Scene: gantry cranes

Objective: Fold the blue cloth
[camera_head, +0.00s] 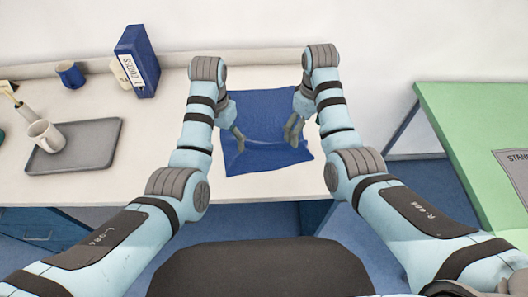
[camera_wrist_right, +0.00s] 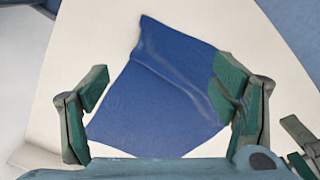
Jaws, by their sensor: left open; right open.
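The blue cloth (camera_head: 265,160) lies spread on the white table between my two arms, with a crease running across it. Its near edge is close to the table's front edge. The cloth also fills the middle of the right wrist view (camera_wrist_right: 160,95). My left gripper (camera_head: 238,138) is open over the left part of the cloth. My right gripper (camera_head: 292,130) is open over the right part; in the right wrist view its fingers (camera_wrist_right: 160,100) are spread wide with the cloth below. Part of my left gripper shows at that view's right edge.
On the table's left, a grey tray (camera_head: 90,150) holds a white mug (camera_head: 45,136). A blue cup (camera_head: 70,75) and a blue binder (camera_head: 138,62) stand at the back. A green table (camera_head: 465,120) is at the right. Bare tabletop lies between tray and cloth.

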